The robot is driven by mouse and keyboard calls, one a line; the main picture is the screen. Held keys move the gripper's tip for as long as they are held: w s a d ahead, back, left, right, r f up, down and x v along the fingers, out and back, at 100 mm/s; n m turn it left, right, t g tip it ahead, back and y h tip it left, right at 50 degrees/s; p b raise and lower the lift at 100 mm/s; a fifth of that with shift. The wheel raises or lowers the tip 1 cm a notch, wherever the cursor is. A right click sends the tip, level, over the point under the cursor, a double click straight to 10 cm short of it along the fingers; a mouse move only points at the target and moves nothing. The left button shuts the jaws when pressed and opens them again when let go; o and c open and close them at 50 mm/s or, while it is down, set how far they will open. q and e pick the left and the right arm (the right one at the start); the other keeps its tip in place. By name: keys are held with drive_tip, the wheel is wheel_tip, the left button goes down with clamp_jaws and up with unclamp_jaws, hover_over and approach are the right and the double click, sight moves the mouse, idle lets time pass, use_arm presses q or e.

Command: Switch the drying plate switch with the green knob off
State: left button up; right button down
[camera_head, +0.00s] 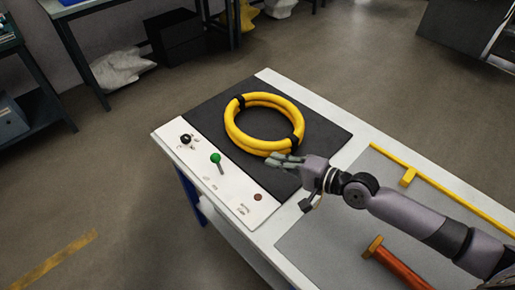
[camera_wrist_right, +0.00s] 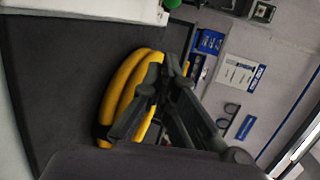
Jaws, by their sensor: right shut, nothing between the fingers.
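The green knob (camera_head: 216,158) sits on a short lever on the white control panel (camera_head: 236,195) at the left end of the table. Its lever stands up from the panel, tilted. In the right wrist view a green knob (camera_wrist_right: 172,3) shows at the top edge, partly cut off. My right gripper (camera_head: 272,160) is shut and empty, above the dark drying plate (camera_head: 210,110) beside the near edge of the yellow tube coil. It is right of the green knob and apart from it. Its dark fingers also show in the right wrist view (camera_wrist_right: 160,78). My left gripper is not in view.
A yellow tube coil (camera_head: 235,132) with black bands lies on the plate. A black knob (camera_head: 186,140) and a reddish-brown button (camera_head: 257,197) are on the same panel. A red-orange handled tool (camera_head: 395,268) and a yellow bar (camera_head: 440,187) lie on the grey mat to the right.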

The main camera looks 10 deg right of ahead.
sight(218, 164)
drive_tip(key=shift+s, duration=0.1)
drive_tip(key=x, duration=0.3)
drive_tip(key=shift+a+r, duration=0.15)
drive_tip(key=shift+a, duration=0.05)
drive_tip(key=x, duration=0.5)
drive_tip(key=shift+w+a+p, duration=0.2)
drive_tip(key=shift+w+p, duration=0.05)
drive_tip(key=shift+p, duration=0.1)
drive_tip(key=a, duration=0.1)
drive_tip(key=a+p, duration=0.1)
drive_tip(key=a, duration=0.1)
drive_tip(key=shift+w+a+f, duration=0.2)
drive_tip(key=shift+w+f, duration=0.15)
drive_tip(key=shift+a+f+p, duration=0.15)
drive_tip(key=shift+a+p, duration=0.25)
drive_tip(key=shift+a, duration=0.15)
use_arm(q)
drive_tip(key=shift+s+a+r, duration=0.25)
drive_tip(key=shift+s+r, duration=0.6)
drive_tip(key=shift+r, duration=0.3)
use_arm(e)
drive_tip(key=shift+f, duration=0.1)
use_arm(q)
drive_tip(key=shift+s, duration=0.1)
use_arm(e)
drive_tip(key=shift+a, duration=0.1)
